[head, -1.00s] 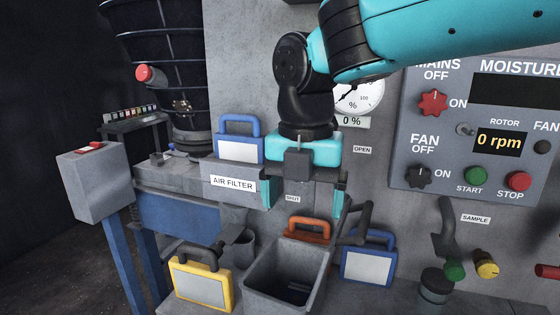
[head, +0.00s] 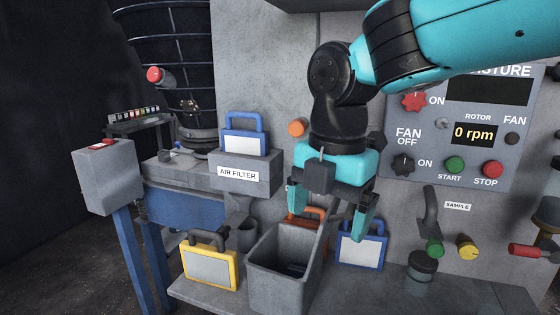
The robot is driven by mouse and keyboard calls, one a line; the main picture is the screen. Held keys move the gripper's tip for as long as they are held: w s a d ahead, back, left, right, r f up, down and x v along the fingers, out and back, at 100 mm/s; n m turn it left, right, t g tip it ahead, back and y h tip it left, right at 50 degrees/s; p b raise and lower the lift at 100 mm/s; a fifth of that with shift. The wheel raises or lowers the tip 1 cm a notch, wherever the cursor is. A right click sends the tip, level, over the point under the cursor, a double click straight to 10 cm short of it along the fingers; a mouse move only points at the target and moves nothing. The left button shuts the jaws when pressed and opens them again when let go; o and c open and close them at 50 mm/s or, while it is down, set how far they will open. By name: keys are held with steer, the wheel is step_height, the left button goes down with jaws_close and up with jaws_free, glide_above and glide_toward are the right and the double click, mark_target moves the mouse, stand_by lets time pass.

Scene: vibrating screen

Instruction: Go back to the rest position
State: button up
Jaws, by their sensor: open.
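My gripper (head: 330,215) hangs from my teal and black arm in the middle of the head view, pointing down. Its two teal fingers are apart with nothing seen between them. It is in front of the grey machine wall, above and slightly right of an open grey bin (head: 282,268). An orange-handled frame (head: 305,216) is partly hidden behind the gripper and bin. A blue frame (head: 361,250) is just below and right of the fingers.
A yellow frame (head: 209,267) stands left of the bin. Another blue frame (head: 244,143) sits on the air filter box (head: 238,175). The control panel (head: 455,128) is right of the gripper. A dark cup (head: 421,272) stands on the shelf at right.

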steer(key=s+d+f+m+y, duration=0.1)
steer(key=s+d+f+m, duration=0.2)
steer(key=s+m, duration=0.4)
steer(key=s+d+f+m+y, duration=0.2)
steer(key=s+d+m, duration=0.3)
steer(key=m, duration=0.9)
steer(key=shift+s+d+f+y, duration=0.2)
steer(key=shift+s+f+y, duration=0.15)
steer(key=shift+s, duration=0.95)
steer(key=shift+c, duration=0.2)
